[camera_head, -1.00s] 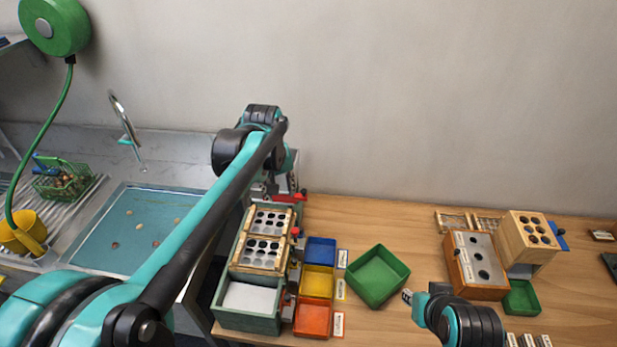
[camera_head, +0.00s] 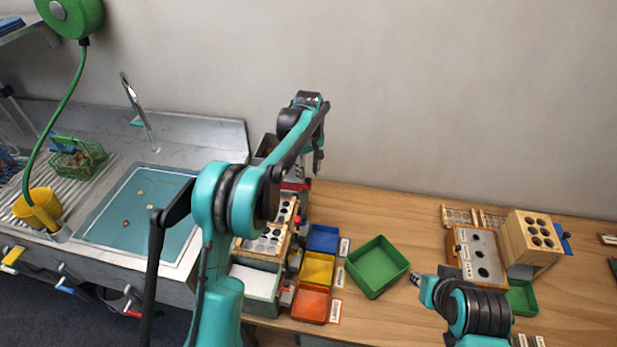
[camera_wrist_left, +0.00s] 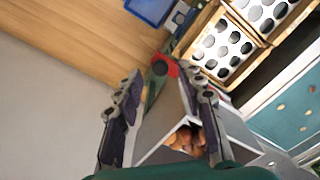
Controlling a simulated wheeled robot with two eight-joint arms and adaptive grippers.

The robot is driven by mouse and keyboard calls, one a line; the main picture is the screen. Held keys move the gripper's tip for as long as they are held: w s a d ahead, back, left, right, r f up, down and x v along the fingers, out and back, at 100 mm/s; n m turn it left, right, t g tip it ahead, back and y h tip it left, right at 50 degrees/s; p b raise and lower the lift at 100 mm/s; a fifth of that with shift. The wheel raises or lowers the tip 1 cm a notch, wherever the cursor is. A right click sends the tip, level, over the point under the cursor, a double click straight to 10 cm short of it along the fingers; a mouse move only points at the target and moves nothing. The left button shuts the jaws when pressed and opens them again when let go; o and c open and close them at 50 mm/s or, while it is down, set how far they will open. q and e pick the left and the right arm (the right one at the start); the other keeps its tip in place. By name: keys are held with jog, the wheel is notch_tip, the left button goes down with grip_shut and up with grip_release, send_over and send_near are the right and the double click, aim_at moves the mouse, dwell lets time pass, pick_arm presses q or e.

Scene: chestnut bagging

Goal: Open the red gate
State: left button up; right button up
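A red part that looks like the gate (camera_head: 296,185) shows at the back end of the sorting station in the head view, partly hidden by my left arm. In the left wrist view the red piece (camera_wrist_left: 166,67) lies just beyond and between my fingertips, beside a grey hopper (camera_wrist_left: 228,122) with chestnuts (camera_wrist_left: 186,138) inside. My left gripper (camera_wrist_left: 165,80) is open, its two fingers apart with nothing held. In the head view it (camera_head: 308,170) is over the back of the station. My right gripper (camera_head: 416,280) is low beside the green tray; its fingers are too small to read.
Perforated sorting plates (camera_head: 268,238) lie in front of the red part. Blue (camera_head: 323,238), yellow (camera_head: 317,268) and orange (camera_head: 311,303) bins line the station's right side. A green tray (camera_head: 377,266) stands on the table (camera_head: 400,205). A sink (camera_head: 140,212) is at the left.

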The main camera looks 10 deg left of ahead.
pick_arm(q)
jog(key=shift+f, duration=1.05)
grip_shut()
jog(key=d, duration=0.5)
grip_release()
jog(key=shift+r, duration=0.1)
